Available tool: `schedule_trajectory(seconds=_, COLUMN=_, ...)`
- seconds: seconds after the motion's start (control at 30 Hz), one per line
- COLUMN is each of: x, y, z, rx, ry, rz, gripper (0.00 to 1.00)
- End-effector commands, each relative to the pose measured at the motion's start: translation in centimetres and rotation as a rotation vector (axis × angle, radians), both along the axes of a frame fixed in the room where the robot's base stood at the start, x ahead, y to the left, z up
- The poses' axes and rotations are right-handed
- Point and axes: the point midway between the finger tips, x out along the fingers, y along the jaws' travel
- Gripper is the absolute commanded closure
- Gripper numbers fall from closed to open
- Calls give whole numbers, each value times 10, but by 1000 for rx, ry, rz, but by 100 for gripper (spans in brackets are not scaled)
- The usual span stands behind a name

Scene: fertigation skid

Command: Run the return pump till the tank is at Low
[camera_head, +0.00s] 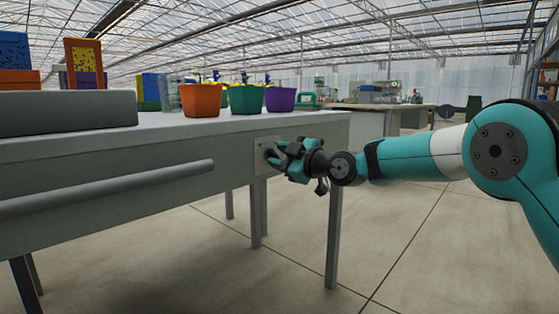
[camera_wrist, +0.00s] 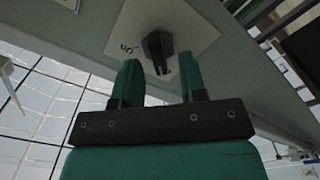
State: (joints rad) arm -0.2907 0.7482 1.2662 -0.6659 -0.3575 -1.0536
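A dark knob (camera_wrist: 158,48) sits on a pale square plate (camera_wrist: 195,22) in the wrist view, with small partly legible lettering beside it, perhaps "on". The plate (camera_head: 258,160) also shows on the front of the grey bench in the head view; there my gripper covers the knob. My gripper (camera_wrist: 159,75) is open, one finger on each side of the knob's lower end, with a gap on both sides. In the head view my gripper (camera_head: 274,156) is close against the plate. I cannot make out a tank or its level marks.
The grey bench (camera_head: 110,160) has a long rail (camera_head: 120,188) along its front. Orange, green and purple pots (camera_head: 201,100) stand on top, beside a clear container (camera_head: 169,96). A grey block (camera_head: 65,113) lies at left. The floor at right is clear.

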Motion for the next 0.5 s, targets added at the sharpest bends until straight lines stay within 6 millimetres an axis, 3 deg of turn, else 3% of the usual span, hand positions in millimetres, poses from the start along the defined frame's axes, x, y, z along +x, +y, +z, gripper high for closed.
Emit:
schedule_trajectory(seconds=0.4, x=4, y=6, z=0, rx=1, ry=0, rz=-1, gripper=62)
schedule_trajectory(seconds=0.5, x=4, y=6, z=0, rx=1, ry=0, rz=-1, gripper=85)
